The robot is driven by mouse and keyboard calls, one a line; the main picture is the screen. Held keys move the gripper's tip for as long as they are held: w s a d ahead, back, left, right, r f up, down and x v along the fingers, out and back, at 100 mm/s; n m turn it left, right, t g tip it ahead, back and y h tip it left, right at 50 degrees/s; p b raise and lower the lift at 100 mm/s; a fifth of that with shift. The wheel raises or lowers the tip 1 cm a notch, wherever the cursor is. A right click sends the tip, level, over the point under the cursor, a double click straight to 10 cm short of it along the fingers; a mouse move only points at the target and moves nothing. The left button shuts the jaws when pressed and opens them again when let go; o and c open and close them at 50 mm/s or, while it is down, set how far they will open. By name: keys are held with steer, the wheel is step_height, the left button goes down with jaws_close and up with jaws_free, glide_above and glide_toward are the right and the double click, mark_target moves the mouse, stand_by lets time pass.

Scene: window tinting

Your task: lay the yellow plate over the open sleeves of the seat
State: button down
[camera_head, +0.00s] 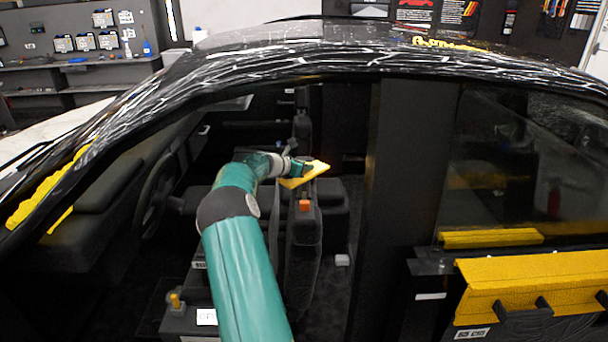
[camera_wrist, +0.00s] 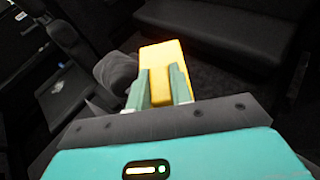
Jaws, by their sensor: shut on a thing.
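The yellow plate (camera_head: 310,176) is held in the air inside the car, tilted, above the top of a dark seat (camera_head: 304,235). My gripper (camera_head: 297,169) is shut on one end of the plate. In the wrist view, the green fingers of my gripper (camera_wrist: 160,86) clasp the near part of the yellow plate (camera_wrist: 163,55), and its far end sticks out beyond them. A small orange piece (camera_head: 305,205) sits at the top of the seat, below the plate. I cannot make out the open sleeves in either view.
My arm reaches in through the side opening. A dark pillar (camera_head: 395,200) stands to the right and the black roof edge (camera_head: 330,60) arches above. The steering wheel (camera_head: 157,195) is to the left. A yellow cover (camera_head: 535,280) hangs at the right. A rear bench (camera_wrist: 215,30) shows in the wrist view.

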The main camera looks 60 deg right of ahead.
steer(key=shift+w+d+f, duration=0.1)
steer(key=shift+f, duration=1.6)
steer(key=c, duration=1.3)
jaws_free()
steer(key=shift+o, duration=0.2)
steer(key=v, duration=1.2)
steer(key=shift+r, duration=0.2)
